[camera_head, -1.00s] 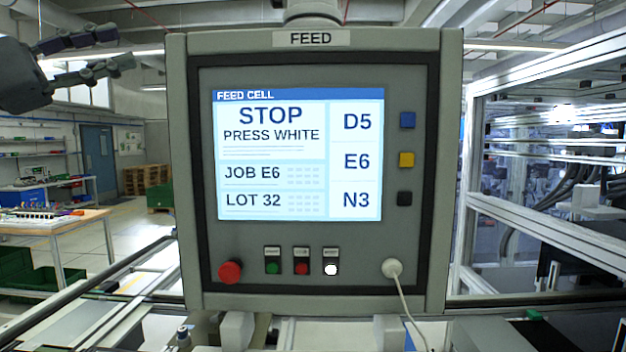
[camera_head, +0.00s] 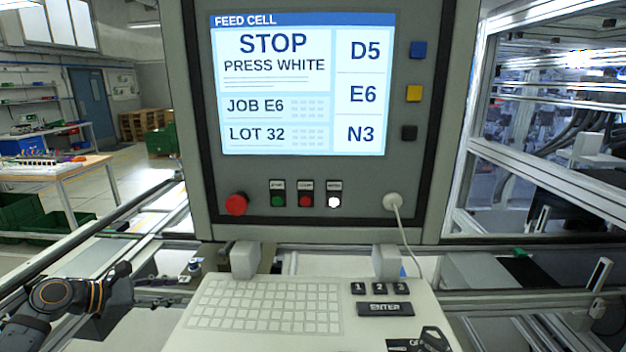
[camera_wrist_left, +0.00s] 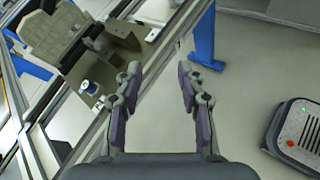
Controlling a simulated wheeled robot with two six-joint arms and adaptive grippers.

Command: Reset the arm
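My left arm comes in at the lower left of the head view. Its gripper (camera_head: 160,288) is beside the keyboard panel's left edge, below and left of the screen. In the left wrist view the gripper (camera_wrist_left: 160,78) has its two fingers wide apart with nothing between them, only floor beyond. The feed cell panel (camera_head: 203,190) fills the middle of the head view. Its screen (camera_head: 300,85) reads STOP, PRESS WHITE, JOB E6, LOT 32. The white button (camera_head: 334,202) looks bright. My right gripper is not in view.
The keyboard panel (camera_head: 265,305) with an ENTER key (camera_head: 385,308) and a black knob (camera_head: 434,340) juts out below the screen. A red button (camera_head: 236,204) and a white plug with a cable (camera_head: 392,201) are on the panel. Metal rails (camera_head: 100,226) run along the left.

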